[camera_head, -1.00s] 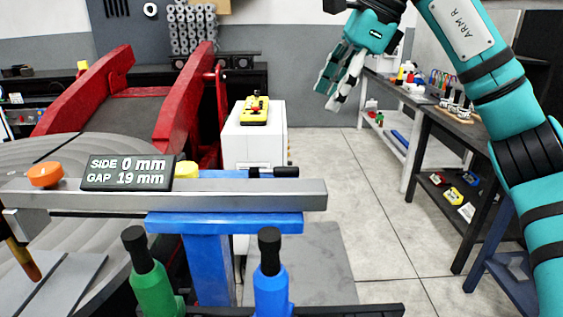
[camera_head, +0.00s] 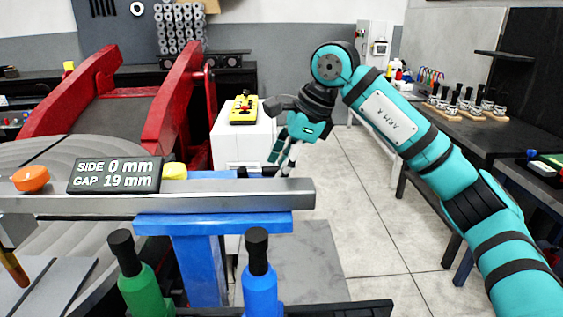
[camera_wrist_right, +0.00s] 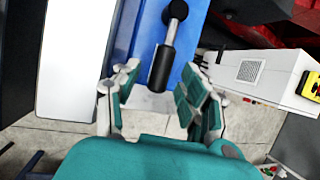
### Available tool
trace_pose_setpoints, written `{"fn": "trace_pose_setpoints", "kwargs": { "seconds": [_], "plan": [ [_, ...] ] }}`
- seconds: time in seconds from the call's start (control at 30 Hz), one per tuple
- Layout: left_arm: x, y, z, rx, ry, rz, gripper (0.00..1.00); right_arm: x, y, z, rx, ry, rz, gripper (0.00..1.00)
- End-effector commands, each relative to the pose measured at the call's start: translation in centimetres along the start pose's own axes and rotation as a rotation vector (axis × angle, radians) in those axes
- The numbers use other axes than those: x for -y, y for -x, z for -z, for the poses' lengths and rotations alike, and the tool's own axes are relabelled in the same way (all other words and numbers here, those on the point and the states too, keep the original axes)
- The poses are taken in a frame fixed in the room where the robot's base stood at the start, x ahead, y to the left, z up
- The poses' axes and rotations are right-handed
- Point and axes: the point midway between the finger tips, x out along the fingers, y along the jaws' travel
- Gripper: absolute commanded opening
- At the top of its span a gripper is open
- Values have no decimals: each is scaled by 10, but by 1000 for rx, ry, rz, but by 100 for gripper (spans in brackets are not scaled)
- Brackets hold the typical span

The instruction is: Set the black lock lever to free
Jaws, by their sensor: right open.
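The black lock lever (camera_head: 243,172) sits at the far side of the grey rail, near its right end, its handle pointing right. In the right wrist view the lever (camera_wrist_right: 163,66) shows as a round pivot with a thick black handle on a blue surface. My right gripper (camera_head: 282,158) is open beside the handle's end. In the wrist view its fingertips (camera_wrist_right: 157,82) lie on either side of the handle, with a gap on both sides; I cannot tell the depth between them. The fingers partly hide the handle in the head view. My left gripper is not in view.
A display (camera_head: 113,175) on the rail reads SIDE 0 mm, GAP 19 mm. Green (camera_head: 137,285) and blue (camera_head: 259,285) black-topped handles stand in front. Floor to the right is clear.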

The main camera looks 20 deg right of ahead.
Motion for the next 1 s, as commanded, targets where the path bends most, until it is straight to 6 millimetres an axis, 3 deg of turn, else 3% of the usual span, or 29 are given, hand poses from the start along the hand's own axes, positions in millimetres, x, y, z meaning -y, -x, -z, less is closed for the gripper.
{"fn": "trace_pose_setpoints", "kwargs": {
  "seconds": [0.27, 0.6, 1.0],
  "plan": [
    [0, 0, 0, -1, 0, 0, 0, 0, -2, 0, 0, 1, 0, 44],
    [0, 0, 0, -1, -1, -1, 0, 0, -2, 0, 0, 0, 0, 1],
    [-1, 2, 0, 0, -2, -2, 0, 1, -1, -1, 1, 2, -1, 0]
  ]
}}
